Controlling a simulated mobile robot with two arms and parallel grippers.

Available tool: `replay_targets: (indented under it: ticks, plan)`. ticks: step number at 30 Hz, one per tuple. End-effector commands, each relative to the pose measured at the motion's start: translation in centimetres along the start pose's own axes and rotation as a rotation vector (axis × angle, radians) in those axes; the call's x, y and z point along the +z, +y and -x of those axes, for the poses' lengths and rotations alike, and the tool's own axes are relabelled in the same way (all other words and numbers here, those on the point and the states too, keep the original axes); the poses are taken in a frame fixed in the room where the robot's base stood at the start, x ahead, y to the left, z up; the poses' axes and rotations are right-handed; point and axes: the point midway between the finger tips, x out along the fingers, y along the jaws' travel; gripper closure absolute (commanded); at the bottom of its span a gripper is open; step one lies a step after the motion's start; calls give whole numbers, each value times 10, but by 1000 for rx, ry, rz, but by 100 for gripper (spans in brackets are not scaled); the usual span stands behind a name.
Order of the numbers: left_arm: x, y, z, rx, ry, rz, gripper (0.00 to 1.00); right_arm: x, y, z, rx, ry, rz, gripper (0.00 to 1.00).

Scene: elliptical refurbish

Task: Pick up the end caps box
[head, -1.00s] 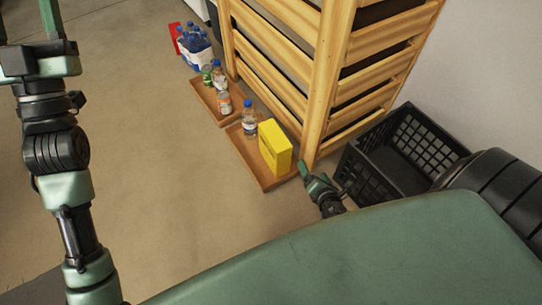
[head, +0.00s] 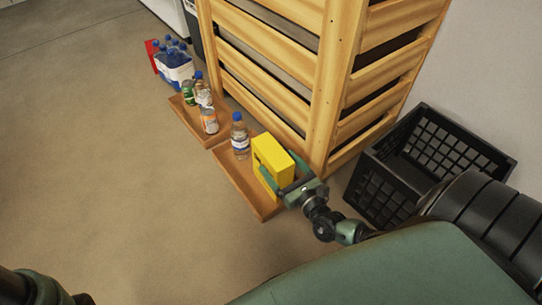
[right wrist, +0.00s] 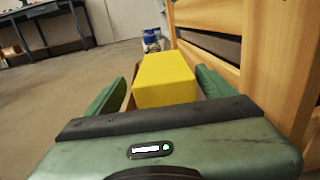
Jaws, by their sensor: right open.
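The end caps box, taken to be the yellow box (head: 271,158), stands upright on the near wooden tray (head: 262,208) beside the wooden rack. In the right wrist view the yellow box (right wrist: 165,78) sits between the two green fingers. My right gripper (head: 285,178) is open at the near end of the box, one finger along each side. In the right wrist view my right gripper (right wrist: 165,85) shows a gap on the left of the box; contact on the right is unclear. The box's lower part is hidden there. My left gripper is out of view.
A bottle with a blue cap (head: 239,136) stands just behind the box. A can (head: 209,121) and bottles stand on the far tray. The slatted wooden rack (head: 325,90) is close on the right, with a black crate (head: 385,195) beside it. The floor to the left is clear.

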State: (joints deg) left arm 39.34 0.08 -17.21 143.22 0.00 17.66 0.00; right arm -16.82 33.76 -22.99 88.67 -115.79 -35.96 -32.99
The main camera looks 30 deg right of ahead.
Motion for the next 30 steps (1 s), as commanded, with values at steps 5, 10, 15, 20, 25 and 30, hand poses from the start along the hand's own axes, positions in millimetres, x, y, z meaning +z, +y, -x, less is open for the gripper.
replay_targets:
  ticks: [5, 10, 15, 20, 25, 30]
  plan:
    - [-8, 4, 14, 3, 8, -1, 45, -2, -4, -25, -1, -4, -3, 15]
    - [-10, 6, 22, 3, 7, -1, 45, 0, -5, -48, -2, -2, -4, 15]
    - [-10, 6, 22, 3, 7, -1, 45, 2, -5, -53, 0, 2, -2, 15]
    - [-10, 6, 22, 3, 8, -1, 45, 2, -5, -52, 0, 2, -2, 21]
    - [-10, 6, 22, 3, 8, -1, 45, 2, -5, -52, 0, 2, -2, 68]
    - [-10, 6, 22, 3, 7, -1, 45, 2, -5, -52, 0, 1, -2, 100]
